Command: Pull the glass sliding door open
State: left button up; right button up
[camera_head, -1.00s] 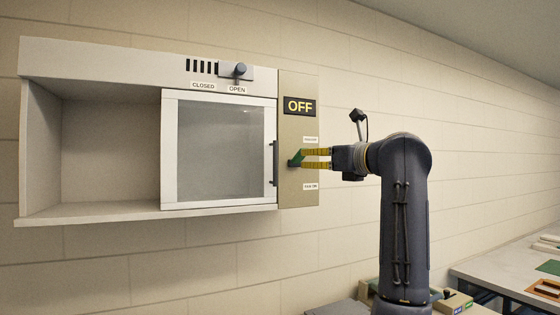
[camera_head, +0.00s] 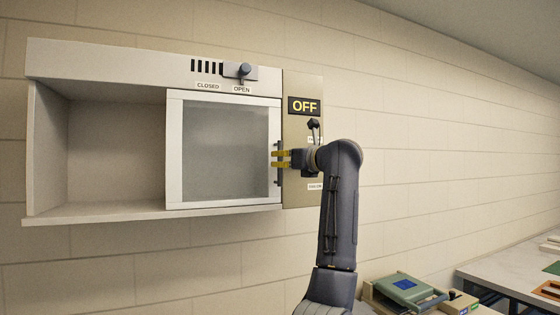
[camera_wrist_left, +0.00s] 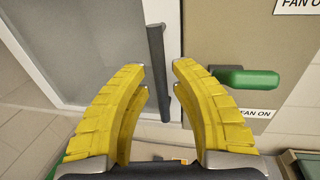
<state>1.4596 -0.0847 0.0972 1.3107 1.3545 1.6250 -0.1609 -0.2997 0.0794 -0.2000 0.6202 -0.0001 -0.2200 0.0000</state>
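The glass sliding door (camera_head: 225,150) has a white frame and covers the right part of a white wall cabinet (camera_head: 95,215); the left part stands uncovered. Its handle, a dark vertical bar (camera_head: 279,179), is at the door's right edge. My left gripper (camera_head: 274,158) is at this handle. In the left wrist view, the handle (camera_wrist_left: 157,60) stands between the yellow fingertips of the open gripper (camera_wrist_left: 160,80), with gaps visible beside it. I cannot tell whether either finger touches it. My right gripper is not in view.
Right of the door is a beige panel (camera_head: 296,195) with an OFF sign (camera_head: 305,106). Its green lever (camera_wrist_left: 250,80) is close to the right finger. A knob (camera_head: 245,70) sits above the door by CLOSED and OPEN labels. A green-topped press (camera_head: 408,288) stands low at right.

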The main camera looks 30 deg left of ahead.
pick_arm(q)
jog(key=shift+x, duration=0.85)
jog(key=shift+c, duration=0.3)
grip_shut()
